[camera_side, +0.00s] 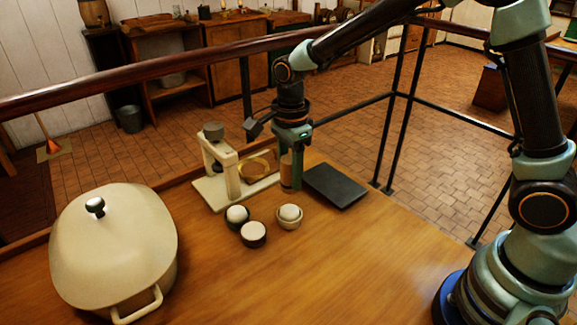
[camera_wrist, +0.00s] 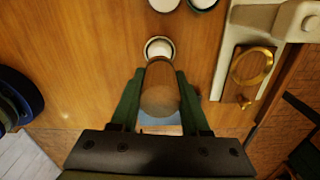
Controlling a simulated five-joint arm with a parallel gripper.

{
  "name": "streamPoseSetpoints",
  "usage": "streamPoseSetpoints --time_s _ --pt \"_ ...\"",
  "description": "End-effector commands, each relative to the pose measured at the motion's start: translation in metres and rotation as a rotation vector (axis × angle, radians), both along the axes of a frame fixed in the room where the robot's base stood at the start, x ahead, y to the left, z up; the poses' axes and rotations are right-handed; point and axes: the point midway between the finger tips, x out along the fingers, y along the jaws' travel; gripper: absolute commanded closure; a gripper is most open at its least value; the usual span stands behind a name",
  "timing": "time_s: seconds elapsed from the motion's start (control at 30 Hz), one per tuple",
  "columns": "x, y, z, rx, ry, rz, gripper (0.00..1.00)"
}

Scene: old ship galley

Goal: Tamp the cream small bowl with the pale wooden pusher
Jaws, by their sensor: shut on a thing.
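My gripper (camera_side: 291,166) is shut on the pale wooden pusher (camera_side: 286,172), which hangs upright behind the bowls. In the wrist view the pusher (camera_wrist: 160,92) sits between the two green fingers, and its far end overlaps the near edge of a small bowl. The cream small bowl (camera_side: 289,222), with a white rounded mound in it, stands on the table in front of the pusher; it also shows in the wrist view (camera_wrist: 148,45). The pusher is beside the bowl, not over its middle. How high its lower end is above the table, I cannot tell.
Two darker small bowls (camera_side: 253,237) with pale contents stand left of the cream one. A cream stand with a brass ring (camera_side: 259,167) is behind left, close to my gripper. A dark flat slab (camera_side: 335,187) lies right. A large lidded pot (camera_side: 115,245) fills the left.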

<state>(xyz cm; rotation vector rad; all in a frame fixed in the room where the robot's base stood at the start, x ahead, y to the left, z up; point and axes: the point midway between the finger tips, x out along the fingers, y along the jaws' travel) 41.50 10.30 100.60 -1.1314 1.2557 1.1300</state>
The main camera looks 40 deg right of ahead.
Motion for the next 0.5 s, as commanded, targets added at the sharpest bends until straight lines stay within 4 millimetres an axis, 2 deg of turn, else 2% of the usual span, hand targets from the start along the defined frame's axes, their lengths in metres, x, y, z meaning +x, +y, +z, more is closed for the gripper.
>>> streamPoseSetpoints --time_s 0.5 --pt "-0.001 0.000 -0.043 -0.001 0.003 0.001 1.00"
